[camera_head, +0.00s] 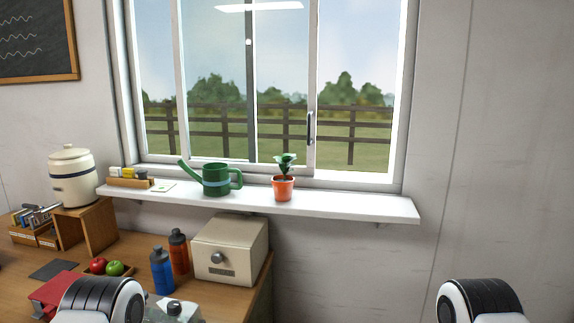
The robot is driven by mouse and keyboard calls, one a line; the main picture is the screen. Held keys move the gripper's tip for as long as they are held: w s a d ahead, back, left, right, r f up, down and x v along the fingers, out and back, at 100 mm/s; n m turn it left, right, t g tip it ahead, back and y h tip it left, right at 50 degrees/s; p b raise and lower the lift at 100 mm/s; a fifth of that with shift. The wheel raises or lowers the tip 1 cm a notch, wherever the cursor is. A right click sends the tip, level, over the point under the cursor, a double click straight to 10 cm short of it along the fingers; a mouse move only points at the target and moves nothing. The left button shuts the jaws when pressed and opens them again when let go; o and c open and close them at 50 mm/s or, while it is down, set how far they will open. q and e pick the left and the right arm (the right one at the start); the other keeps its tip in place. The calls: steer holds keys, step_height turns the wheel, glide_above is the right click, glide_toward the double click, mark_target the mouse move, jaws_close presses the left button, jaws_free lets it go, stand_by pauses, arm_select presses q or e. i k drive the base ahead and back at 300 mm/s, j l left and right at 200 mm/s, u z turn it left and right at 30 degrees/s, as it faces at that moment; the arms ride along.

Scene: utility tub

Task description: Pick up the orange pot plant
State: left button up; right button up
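The orange pot plant (283,188) stands upright on the white window sill, a little right of the sill's middle. Its pot is orange and its leaves are dark green. Nothing covers it. Only rounded black and white parts of my two arms show at the bottom edge, one at the left and one at the right. Both are well below the sill and apart from the plant. I see neither gripper's fingers.
A green watering can (216,179) stands left of the plant on the sill (345,205). The sill right of the plant is clear. Below, the wooden desk (130,243) holds a cream box (230,249), a blue bottle (162,271) and a red-brown bottle (178,253).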

mark_target(282, 184)
steer(key=i+l, duration=0.15)
steer(key=l, duration=0.2)
steer(key=i+l, duration=0.15)
steer(key=l, duration=0.2)
steer(key=i+l, duration=0.15)
steer(key=l, duration=0.2)
steer(key=i+l+z, duration=0.1)
steer(key=l, duration=0.25)
steer(key=i, duration=0.05)
